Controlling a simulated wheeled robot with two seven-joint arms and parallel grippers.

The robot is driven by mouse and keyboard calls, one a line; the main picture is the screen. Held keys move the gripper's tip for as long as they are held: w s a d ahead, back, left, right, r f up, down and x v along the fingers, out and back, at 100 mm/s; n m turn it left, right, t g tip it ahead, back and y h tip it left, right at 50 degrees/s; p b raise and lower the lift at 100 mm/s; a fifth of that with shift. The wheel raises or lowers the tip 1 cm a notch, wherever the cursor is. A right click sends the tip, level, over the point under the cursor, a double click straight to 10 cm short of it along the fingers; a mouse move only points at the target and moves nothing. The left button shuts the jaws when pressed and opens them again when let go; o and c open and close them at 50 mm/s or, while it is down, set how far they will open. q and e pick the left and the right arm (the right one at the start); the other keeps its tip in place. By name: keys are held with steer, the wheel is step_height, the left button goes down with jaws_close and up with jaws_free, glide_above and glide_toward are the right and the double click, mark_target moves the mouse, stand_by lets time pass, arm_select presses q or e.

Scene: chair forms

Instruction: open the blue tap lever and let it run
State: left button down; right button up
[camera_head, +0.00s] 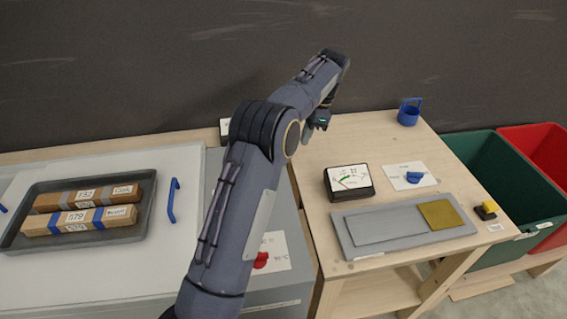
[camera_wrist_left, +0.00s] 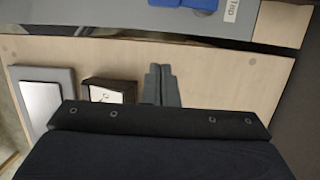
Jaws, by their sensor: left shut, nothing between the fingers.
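A blue part (camera_wrist_left: 200,4), probably the tap lever, shows at the top edge of the left wrist view on a grey surface. It is cut off by the frame, so its position cannot be told. A white label (camera_wrist_left: 231,10) that seems to read "Tap" is beside it. In the head view my arm hides this blue part. My left gripper (camera_head: 320,121) is shut and empty over the back left of the wooden table. Its fingers (camera_wrist_left: 160,73) point toward the grey surface, apart from the blue part. My right gripper is out of view.
The wooden table (camera_head: 375,135) holds a meter (camera_head: 348,181), a blue knob (camera_head: 414,177) on a white card, a grey board (camera_head: 365,228) and a blue mug-like thing (camera_head: 408,115). A tray (camera_head: 20,238) with labelled bars lies left. Green (camera_head: 505,165) and red bins (camera_head: 545,150) stand right.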

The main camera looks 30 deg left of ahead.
arm_select(q)
steer(key=x, duration=0.9)
steer(key=shift+s+f, duration=0.1)
steer(key=shift+f, duration=0.1)
steer(key=s+a, duration=0.2)
steer(key=a, duration=0.1)
steer(key=shift+s+f+p, duration=0.15)
steer(key=shift+s+p, duration=0.05)
steer(key=shift+p, duration=0.15)
steer(key=shift+a, duration=0.1)
steer(key=shift+s, duration=0.15)
steer(key=shift+s+a+m, duration=0.15)
steer(key=shift+m, duration=0.25)
